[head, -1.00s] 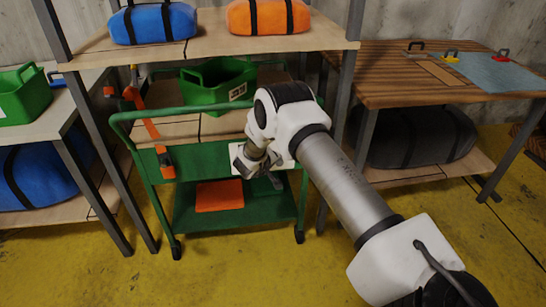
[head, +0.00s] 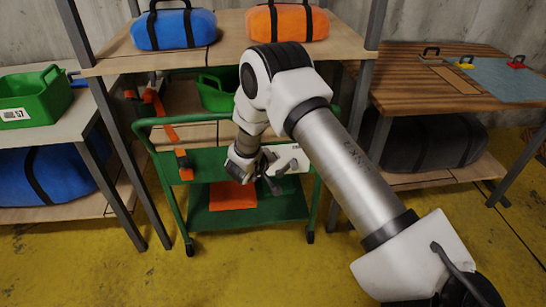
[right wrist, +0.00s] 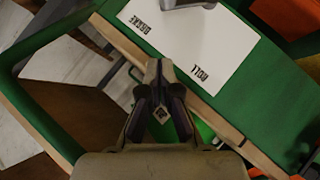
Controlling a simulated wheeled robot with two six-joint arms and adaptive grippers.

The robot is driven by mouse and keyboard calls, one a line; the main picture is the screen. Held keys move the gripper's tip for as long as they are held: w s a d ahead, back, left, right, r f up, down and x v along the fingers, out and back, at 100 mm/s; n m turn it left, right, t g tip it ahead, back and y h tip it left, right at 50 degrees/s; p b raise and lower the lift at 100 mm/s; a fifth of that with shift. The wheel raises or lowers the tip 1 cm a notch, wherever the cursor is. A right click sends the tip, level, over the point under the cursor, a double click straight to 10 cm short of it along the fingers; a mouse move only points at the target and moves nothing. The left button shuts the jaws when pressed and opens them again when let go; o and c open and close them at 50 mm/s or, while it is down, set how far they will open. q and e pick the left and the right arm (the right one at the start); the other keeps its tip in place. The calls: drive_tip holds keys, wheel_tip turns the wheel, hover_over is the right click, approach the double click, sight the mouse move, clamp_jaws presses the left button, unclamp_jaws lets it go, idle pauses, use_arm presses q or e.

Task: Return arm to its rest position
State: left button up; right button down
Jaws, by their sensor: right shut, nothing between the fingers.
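My right arm reaches in from the lower right of the head view, bent at a raised elbow. My right gripper (head: 272,185) hangs below it in front of the green cart (head: 158,206), fingers pointing down. In the right wrist view the gripper (right wrist: 158,66) has its fingers together with nothing between them. A white card with black print (right wrist: 195,42) lies on the green surface beyond the fingertips. I cannot tell from these views how high the fingertips are above the cart. My left gripper is not in view.
A shelf rack (head: 232,55) holds a blue bag (head: 174,30) and an orange bag (head: 288,23). A green bin (head: 217,92) is partly hidden behind my arm. An orange item (head: 232,196) lies on the cart's lower deck. A wooden table (head: 425,85) stands right. Yellow floor in front is clear.

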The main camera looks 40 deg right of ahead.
idle(0.4)
drive_tip(key=s+a+f+g+y+p, duration=0.1)
drive_tip(key=s+a+f+y+p, duration=0.1)
drive_tip(key=s+a, duration=0.5)
drive_tip(key=s+a+f+n+g+y+p, duration=0.1)
drive_tip(key=s+a+y, duration=0.4)
drive_tip(key=s, duration=1.1)
drive_tip(key=s+a+f+n+g+y+p, duration=0.1)
drive_tip(key=s+a+f+g+y+p, duration=0.2)
drive_tip(key=s+a, duration=0.6)
drive_tip(key=s+f+p, duration=0.1)
drive_tip(key=s+p, duration=0.1)
drive_tip(key=s, duration=0.1)
drive_tip(key=shift+s+a+f+y, duration=0.25)
drive_tip(key=shift+s+f+y, duration=0.05)
drive_tip(key=shift+f+y, duration=0.1)
